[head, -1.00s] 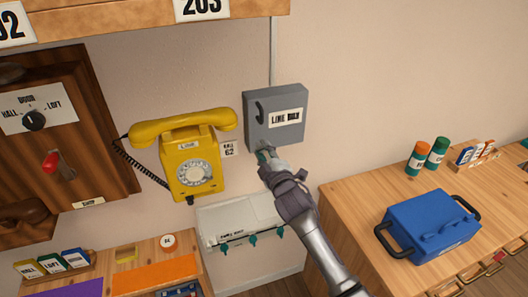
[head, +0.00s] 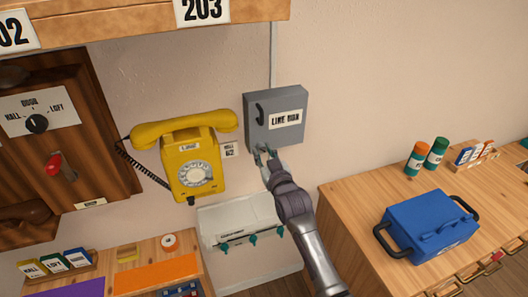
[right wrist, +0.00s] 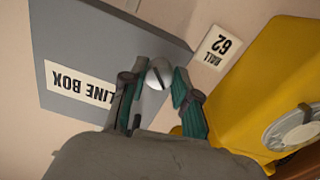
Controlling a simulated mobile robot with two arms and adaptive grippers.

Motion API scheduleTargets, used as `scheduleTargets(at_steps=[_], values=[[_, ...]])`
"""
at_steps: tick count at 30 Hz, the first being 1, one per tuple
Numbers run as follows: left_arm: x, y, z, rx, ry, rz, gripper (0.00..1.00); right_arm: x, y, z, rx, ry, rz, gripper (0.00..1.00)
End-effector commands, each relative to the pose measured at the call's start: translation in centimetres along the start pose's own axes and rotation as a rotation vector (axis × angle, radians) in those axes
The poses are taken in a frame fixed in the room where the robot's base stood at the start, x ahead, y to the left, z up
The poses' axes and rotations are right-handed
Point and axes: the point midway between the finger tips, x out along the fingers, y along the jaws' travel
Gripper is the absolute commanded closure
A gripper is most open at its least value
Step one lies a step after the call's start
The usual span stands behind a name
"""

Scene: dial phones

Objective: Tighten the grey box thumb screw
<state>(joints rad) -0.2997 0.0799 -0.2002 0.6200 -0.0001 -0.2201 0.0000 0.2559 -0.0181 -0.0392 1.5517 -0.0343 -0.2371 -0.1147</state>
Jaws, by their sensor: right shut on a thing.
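The grey box (head: 274,107), labelled LINE BOX, is mounted on the wall right of the yellow phone. It also shows upside down in the right wrist view (right wrist: 75,50). Its thumb screw (right wrist: 158,74) has a round, silvery, slotted head and sits near the box's edge, between my fingertips. My right gripper (head: 266,152) reaches up to the lower left corner of the box, and its teal fingers (right wrist: 157,92) are shut on the screw. The screw is hidden in the head view. My left gripper is not in view.
The yellow dial phone (head: 190,160) hangs close to the left of my right gripper. A white wall unit (head: 236,222) with teal knobs is below. A blue case (head: 428,222) stands on the wooden cabinet at right. The wall right of the box is clear.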

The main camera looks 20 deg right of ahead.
Motion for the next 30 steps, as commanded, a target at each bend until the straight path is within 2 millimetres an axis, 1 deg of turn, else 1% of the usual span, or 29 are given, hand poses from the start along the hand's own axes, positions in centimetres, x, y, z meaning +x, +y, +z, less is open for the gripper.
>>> scheduleTargets(at_steps=[9, 18, 24, 30], values=[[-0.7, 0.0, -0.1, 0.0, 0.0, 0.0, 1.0, 0.0, -0.1, 0.1, 0.303, -0.003, 0.0, 1.0], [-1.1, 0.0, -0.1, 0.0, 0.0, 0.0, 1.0, 0.0, -0.1, 0.0, 0.56, -0.002, 0.0, 1.0], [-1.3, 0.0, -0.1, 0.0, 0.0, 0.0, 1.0, 0.0, -0.2, 0.1, 0.685, -0.003, 0.0, 1.0], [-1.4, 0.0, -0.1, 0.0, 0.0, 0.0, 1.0, 0.0, -0.2, 0.1, 0.76, -0.003, 0.0, 1.0]])
